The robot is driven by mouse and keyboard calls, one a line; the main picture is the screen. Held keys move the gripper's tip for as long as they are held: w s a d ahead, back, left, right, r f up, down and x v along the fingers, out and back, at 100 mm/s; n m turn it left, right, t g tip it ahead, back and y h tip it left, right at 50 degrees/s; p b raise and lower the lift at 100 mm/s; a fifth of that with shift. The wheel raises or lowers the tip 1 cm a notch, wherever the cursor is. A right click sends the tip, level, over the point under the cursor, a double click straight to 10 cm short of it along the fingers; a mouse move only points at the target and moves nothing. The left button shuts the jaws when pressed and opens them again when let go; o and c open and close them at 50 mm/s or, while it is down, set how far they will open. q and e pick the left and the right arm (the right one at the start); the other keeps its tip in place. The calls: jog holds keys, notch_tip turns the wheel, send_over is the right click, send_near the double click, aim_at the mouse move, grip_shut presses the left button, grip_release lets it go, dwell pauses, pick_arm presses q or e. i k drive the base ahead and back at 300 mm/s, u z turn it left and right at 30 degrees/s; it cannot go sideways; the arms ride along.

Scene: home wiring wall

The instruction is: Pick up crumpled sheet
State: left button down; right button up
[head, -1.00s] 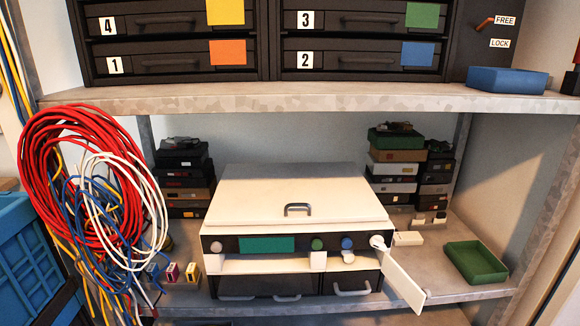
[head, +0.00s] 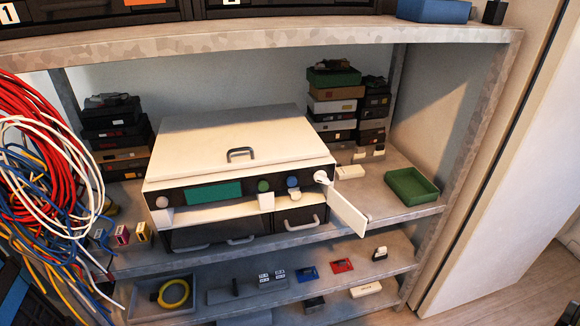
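I cannot make out a crumpled sheet in the head view. A white-topped device (head: 235,145) with a grey lid handle, a teal display (head: 214,194) and several knobs stands on the middle shelf. A flat white panel (head: 347,212) sticks out from its front right corner, below a round white knob. Two dark drawers with grey handles sit under the device.
A green tray (head: 411,186) lies on the shelf's right end. Stacks of small boxes stand behind. Red, white and blue cables (head: 40,160) hang at the left. The lower shelf holds a grey tray (head: 125,312) with a yellow coil and several small parts. Floor shows at right.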

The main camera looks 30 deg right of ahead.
aim_at(295, 194)
jog(key=u, duration=3)
jog(key=k, duration=1.8)
jog(key=z, duration=2.45)
